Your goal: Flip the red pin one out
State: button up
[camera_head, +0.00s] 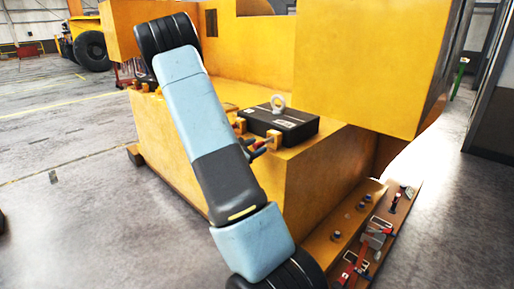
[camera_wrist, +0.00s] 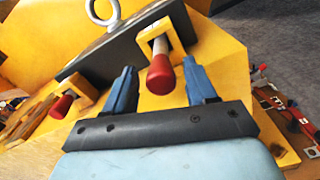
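Two red-tipped pins show in the wrist view. One red pin (camera_wrist: 160,72) has a pale shaft running into a yellow bracket (camera_wrist: 166,36); the other red pin (camera_wrist: 62,106) sits in a bracket further left. Both brackets are at the side of a black counterweight slab (camera_wrist: 95,62) with a metal lifting ring (camera_wrist: 103,12). My gripper (camera_wrist: 160,66) is open, its blue fingers on either side of the nearer pin's red end, with gaps visible. In the head view the slab (camera_head: 292,127) lies on a yellow casting; my arm partly hides the pins.
The large yellow casting (camera_head: 312,178) fills the middle, with a yellow overhang (camera_head: 365,70) above right of the slab. A brown rail (camera_head: 345,222) with bolts and red-handled clamps lies at its lower right. The floor (camera_head: 75,215) at left is clear.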

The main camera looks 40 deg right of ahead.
jog(key=s+a, duration=0.1)
jog(key=a, duration=1.2)
jog(key=shift+a, duration=0.35)
jog(key=shift+s, duration=0.1)
jog(key=s+a+r+m+g+y, duration=0.25)
jog(key=s+r+m+y, duration=0.2)
jog(key=s, duration=0.25)
jog(key=s+a+r+m+g+y, duration=0.2)
jog(key=s+a+r+m+y, duration=0.15)
jog(key=s+r+m, duration=0.2)
jog(key=s+a+r+m+t+y, duration=0.2)
jog(key=s+a+r+t+y, duration=0.2)
jog(key=a, duration=0.4)
jog(key=s+a+r+m+t+y, duration=0.3)
jog(key=s+a+r+y, duration=0.3)
jog(key=a, duration=0.3)
jog(key=shift+s+r+t, duration=0.55)
jog(key=shift+s+t, duration=0.2)
jog(key=shift+s, duration=0.1)
jog(key=shift+d, duration=0.1)
